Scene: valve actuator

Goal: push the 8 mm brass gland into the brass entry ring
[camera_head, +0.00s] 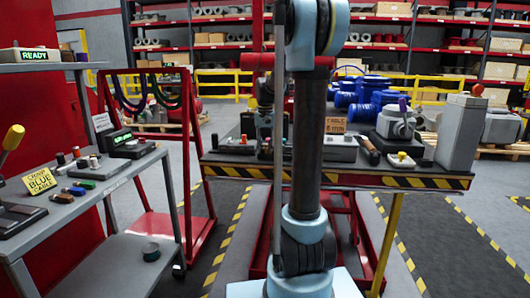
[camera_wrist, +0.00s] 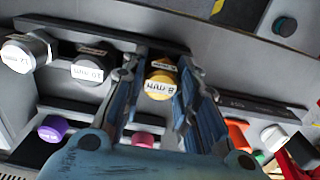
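The 8 mm brass gland (camera_wrist: 161,78), a yellow cap with a white "8 mm" label, stands at a dark rack in the wrist view. My gripper (camera_wrist: 163,67) has its two fingers on either side of this gland. The fingers are spread; I cannot tell whether they touch it. Larger grey glands, one marked 10 mm (camera_wrist: 89,68) and one marked 12 mm (camera_wrist: 22,56), sit to its left. In the head view my arm covers the middle, and the fingers cannot be made out clearly. I cannot identify the brass entry ring in either view.
Purple (camera_wrist: 54,128), pink (camera_wrist: 143,139) and orange (camera_wrist: 237,135) pieces are close to my fingers. A grey cart (camera_head: 110,185) with small parts is at left. Striped floor lies between.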

